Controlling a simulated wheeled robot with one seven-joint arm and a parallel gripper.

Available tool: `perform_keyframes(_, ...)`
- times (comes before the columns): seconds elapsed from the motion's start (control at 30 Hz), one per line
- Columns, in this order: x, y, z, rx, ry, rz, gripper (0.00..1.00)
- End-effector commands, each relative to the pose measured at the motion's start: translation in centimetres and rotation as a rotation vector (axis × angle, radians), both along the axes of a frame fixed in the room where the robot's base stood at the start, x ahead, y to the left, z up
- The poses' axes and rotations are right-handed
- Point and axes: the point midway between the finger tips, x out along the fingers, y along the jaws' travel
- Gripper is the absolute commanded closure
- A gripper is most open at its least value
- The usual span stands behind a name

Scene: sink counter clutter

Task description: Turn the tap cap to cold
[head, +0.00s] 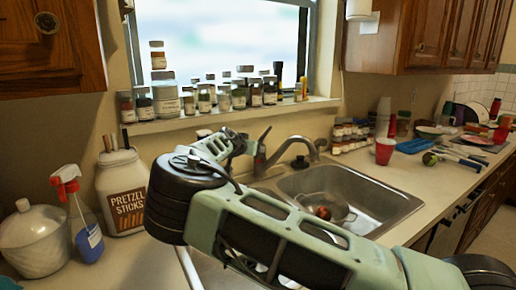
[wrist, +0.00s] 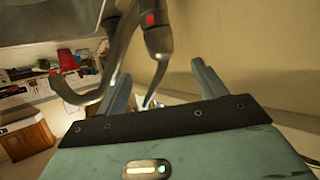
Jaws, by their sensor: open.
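The tap (head: 285,152) stands behind the sink, with a curved spout reaching right over the basin and a thin lever slanting up. In the wrist view, the tap cap (wrist: 158,40) is a metal cylinder with a red mark, and the spout (wrist: 88,97) curves to the left of it. A thin lever (wrist: 156,84) extends from the cap. My gripper (wrist: 161,72) is open, with the cap and lever showing between its two fingers in the picture. I cannot tell whether they touch. In the head view my gripper (head: 240,147) is just left of the tap.
The steel sink (head: 370,208) holds a strainer bowl (head: 312,205). Jars crowd the windowsill (head: 160,124). A pretzel jar (head: 120,190) and a spray bottle (head: 85,230) stand left of my arm. A red cup (head: 385,151) stands right of the sink.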

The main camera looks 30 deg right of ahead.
Motion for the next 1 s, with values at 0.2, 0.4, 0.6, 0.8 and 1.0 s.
perform_keyframes(0.2, 2.8, -3.4, -1.5, -0.002, 0.002, -0.001, 0.3)
perform_keyframes(0.4, 4.9, -5.9, -3.0, -0.001, 0.003, 0.0, 0.3)
perform_keyframes(0.6, 6.3, -7.3, -3.9, -0.001, 0.0, 0.001, 0.3)
perform_keyframes(0.8, 6.6, -7.6, -4.2, 0.0, -0.001, 0.002, 0.3)
perform_keyframes(1.0, 6.6, -7.6, -4.2, 0.0, -0.001, 0.002, 0.36)
